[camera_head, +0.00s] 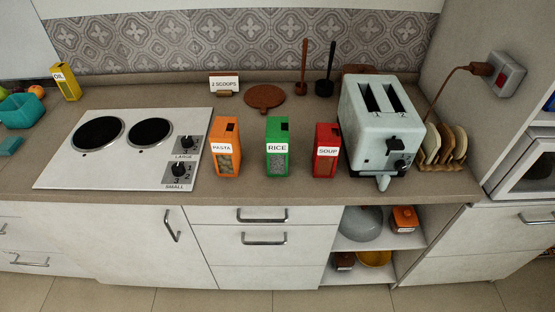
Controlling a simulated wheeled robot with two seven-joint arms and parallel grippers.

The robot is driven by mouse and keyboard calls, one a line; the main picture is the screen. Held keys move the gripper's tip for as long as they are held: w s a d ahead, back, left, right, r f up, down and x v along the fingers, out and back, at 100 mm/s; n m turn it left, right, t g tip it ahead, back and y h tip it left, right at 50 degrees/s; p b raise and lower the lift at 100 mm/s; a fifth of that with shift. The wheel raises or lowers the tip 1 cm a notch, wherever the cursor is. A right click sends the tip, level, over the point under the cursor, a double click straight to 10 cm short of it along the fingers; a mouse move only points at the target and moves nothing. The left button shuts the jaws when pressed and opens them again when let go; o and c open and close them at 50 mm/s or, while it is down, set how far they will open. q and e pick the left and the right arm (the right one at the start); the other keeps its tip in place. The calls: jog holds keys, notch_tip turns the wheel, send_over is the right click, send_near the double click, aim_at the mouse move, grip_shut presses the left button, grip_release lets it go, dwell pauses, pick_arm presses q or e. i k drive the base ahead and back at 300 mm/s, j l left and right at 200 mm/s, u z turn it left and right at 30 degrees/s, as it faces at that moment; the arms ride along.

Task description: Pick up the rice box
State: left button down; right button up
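The rice box (278,150) is green with a white RICE label and a dark patch on top. It stands upright on the brown countertop (255,187), near the middle of the head view. An orange pasta box (226,162) stands to its left, and a red soup box (325,163) stands to its right, with gaps between them. Neither of my grippers shows in the head view.
A cooktop (126,150) lies left of the boxes. A pale toaster (382,130) stands close to the soup box's right. A brown round board (264,96) and a "2 scoops" card (224,84) are behind. The counter in front of the boxes is clear.

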aim_at(276, 127)
jog(key=z, duration=1.55)
jog(key=k+j, duration=0.2)
jog(key=j, duration=0.15)
jog(key=k+j, duration=0.2)
jog(key=j, duration=0.15)
jog(key=k+j+z, duration=0.1)
jog(key=k+j, duration=0.15)
jog(key=j, duration=0.15)
